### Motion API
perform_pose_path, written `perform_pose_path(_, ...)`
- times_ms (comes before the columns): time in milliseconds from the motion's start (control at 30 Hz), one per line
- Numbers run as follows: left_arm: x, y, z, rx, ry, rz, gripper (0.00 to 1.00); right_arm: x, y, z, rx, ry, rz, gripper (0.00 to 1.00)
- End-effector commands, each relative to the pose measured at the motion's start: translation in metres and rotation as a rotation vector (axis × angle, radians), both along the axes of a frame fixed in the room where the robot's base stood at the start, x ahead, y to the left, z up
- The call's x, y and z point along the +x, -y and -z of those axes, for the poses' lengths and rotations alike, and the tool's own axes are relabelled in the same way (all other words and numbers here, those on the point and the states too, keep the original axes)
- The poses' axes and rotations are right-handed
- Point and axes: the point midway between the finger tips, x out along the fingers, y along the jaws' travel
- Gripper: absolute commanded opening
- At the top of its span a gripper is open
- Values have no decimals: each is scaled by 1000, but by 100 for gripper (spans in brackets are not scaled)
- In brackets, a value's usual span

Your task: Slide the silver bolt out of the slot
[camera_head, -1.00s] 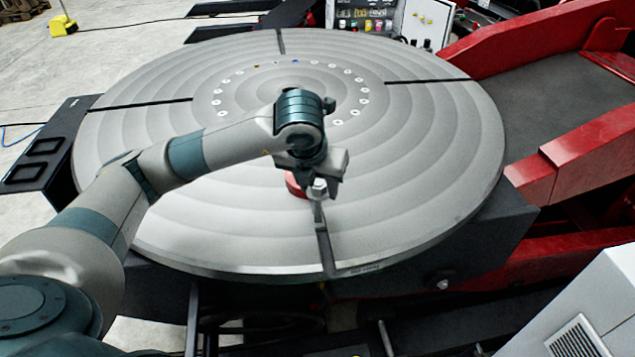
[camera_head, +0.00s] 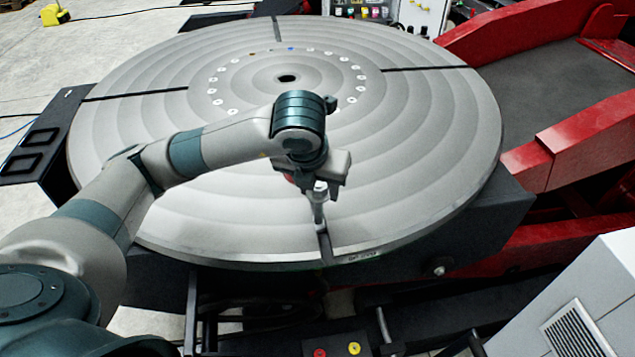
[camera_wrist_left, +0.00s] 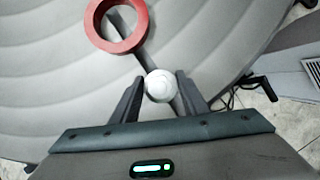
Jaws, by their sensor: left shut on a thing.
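The silver bolt (camera_head: 319,212) stands upright in the near radial slot (camera_head: 325,245) of the round grey turntable (camera_head: 420,170), a short way in from the rim. My left gripper (camera_head: 320,184) is above it and shut on its upper end. In the left wrist view the bolt's pale round head (camera_wrist_left: 161,86) sits between the two dark fingers (camera_wrist_left: 158,92). A red ring (camera_wrist_left: 117,26) lies over the slot, inward of the bolt and apart from it. In the head view my left wrist mostly hides the ring. My right gripper is not in view.
The slot runs out to the turntable's near rim. Red positioner arms (camera_head: 570,150) stand at the right, and a pale cabinet (camera_head: 590,300) at the lower right. A small box with red and yellow buttons (camera_head: 337,351) is below the rim.

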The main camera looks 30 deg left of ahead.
Motion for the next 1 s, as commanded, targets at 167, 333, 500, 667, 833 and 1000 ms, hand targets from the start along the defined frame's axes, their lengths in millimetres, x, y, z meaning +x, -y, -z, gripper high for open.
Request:
perform_pose_path(167, -6, 5, 0, 0, 1, 1, 0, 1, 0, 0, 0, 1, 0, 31)
perform_pose_path(333, -11, 9, 0, 1, 1, 1, 0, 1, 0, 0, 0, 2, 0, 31)
perform_pose_path(500, -16, 12, 0, -1, 1, 0, 0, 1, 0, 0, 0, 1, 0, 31)
perform_pose_path(667, -17, 13, 0, -1, 2, 0, 0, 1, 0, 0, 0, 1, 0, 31)
perform_pose_path(833, -17, 13, 0, -1, 2, 0, 0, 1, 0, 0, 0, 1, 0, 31)
perform_pose_path(1000, -17, 13, 0, 0, 2, 0, 0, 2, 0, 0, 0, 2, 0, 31)
